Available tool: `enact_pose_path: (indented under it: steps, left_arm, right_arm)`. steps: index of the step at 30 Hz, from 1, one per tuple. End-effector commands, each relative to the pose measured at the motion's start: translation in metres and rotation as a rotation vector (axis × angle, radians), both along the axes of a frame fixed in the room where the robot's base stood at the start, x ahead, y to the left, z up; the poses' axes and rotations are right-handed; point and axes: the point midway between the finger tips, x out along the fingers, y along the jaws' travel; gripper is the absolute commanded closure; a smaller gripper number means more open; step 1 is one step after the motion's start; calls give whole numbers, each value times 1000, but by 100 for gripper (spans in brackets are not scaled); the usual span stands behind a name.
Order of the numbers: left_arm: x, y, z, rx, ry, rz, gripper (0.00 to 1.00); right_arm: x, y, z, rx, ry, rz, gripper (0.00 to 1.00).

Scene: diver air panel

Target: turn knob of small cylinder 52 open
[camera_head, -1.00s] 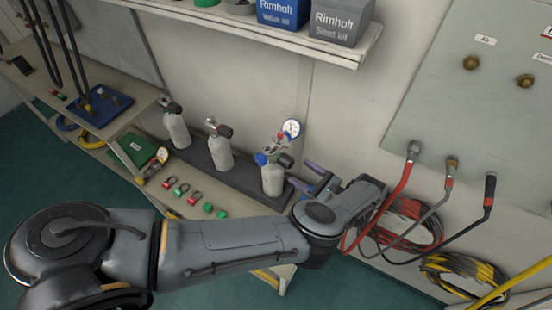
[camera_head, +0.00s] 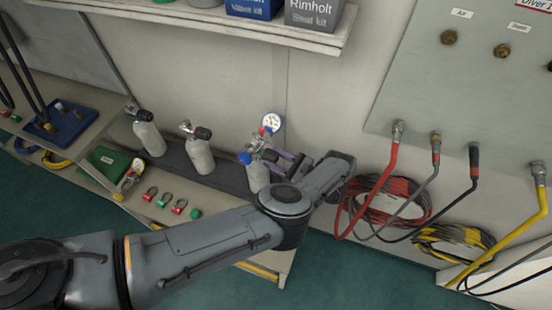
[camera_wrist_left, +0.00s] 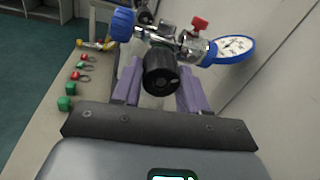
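Three small grey cylinders stand in a row on a dark rack on the bench; I cannot read a number on any of them. The rightmost cylinder (camera_head: 258,176) carries a regulator with a blue knob and a round white gauge (camera_head: 271,122). In the left wrist view its black valve knob (camera_wrist_left: 161,76) faces me, with the blue knob (camera_wrist_left: 122,24) and gauge (camera_wrist_left: 234,46) beyond. My left gripper (camera_head: 284,163) is at this cylinder's right side. Its purple fingers are apart, one on each side of the black knob, with gaps showing. My right gripper is not in view.
The middle cylinder (camera_head: 200,156) and left cylinder (camera_head: 150,138) stand left on the rack (camera_head: 225,177). Small red and green fittings lie along the bench front. A shelf (camera_head: 200,22) hangs above. Hoses hang from the wall panel (camera_head: 450,90) at right.

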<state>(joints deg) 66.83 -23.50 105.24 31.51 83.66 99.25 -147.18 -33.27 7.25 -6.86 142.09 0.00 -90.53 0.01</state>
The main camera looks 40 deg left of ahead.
Motion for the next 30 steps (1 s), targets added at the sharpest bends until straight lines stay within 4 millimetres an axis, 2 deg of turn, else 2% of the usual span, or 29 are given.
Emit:
enact_pose_path:
  steps: [1,6,17,30]
  left_arm:
    - [0,0,0,0,0,0,65]
    - [0,0,0,0,0,1,88]
    - [-1,0,0,14,-65,0,88]
    - [-1,1,1,85,-405,1,88]
  right_arm:
    - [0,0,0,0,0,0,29]
    - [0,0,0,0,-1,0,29]
    - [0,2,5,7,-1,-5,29]
    - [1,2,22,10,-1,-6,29]
